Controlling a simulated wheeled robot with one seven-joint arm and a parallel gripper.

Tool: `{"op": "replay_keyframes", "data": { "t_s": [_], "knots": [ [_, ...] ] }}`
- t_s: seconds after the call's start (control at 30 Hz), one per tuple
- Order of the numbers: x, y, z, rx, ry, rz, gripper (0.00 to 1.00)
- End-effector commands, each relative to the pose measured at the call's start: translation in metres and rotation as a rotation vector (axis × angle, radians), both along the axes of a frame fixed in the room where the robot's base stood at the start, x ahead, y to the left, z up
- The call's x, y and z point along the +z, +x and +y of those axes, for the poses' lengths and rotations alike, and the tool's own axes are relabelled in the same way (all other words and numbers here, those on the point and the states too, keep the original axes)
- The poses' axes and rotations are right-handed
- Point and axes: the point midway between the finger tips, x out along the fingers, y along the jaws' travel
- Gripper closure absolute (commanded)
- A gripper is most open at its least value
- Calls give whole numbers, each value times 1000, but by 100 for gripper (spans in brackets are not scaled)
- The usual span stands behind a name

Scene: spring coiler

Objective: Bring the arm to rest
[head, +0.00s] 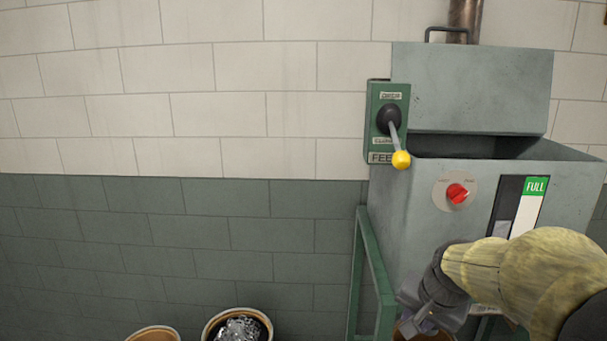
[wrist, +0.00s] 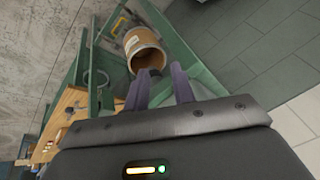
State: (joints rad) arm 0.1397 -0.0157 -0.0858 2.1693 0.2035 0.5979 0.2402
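My arm (head: 535,275) reaches in from the lower right in the head view, in front of the grey machine. My gripper (head: 420,318) points down and left, low at the machine's front. In the wrist view, my gripper (wrist: 160,72) shows two dark fingers spread apart with nothing between them. A tan drum or bucket (wrist: 145,42) lies beyond the fingertips, apparently within the green frame. Part of the machine's lower front is hidden behind my arm.
The grey machine (head: 472,90) has a lever with a yellow knob (head: 401,159), a red rotary knob (head: 457,193) and a gauge marked FULL (head: 530,205). A green stand (head: 377,275) supports it. A bin of shiny metal scrap (head: 238,327) stands left. The left wall side is clear.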

Motion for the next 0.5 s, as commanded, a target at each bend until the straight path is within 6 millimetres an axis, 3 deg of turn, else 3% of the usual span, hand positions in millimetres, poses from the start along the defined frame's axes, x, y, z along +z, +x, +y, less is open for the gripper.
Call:
{"op": "replay_keyframes", "data": {
  "t_s": [0.03, 0.2, 0.33, 0.5],
  "knots": [
    [-33, -14, 15, 81, -34, 38, 75],
    [-110, -64, 54, 379, -154, 129, 75],
    [-140, -92, 65, 537, -206, 162, 75],
    [-146, -101, 65, 585, -222, 170, 75]
  ]
}}
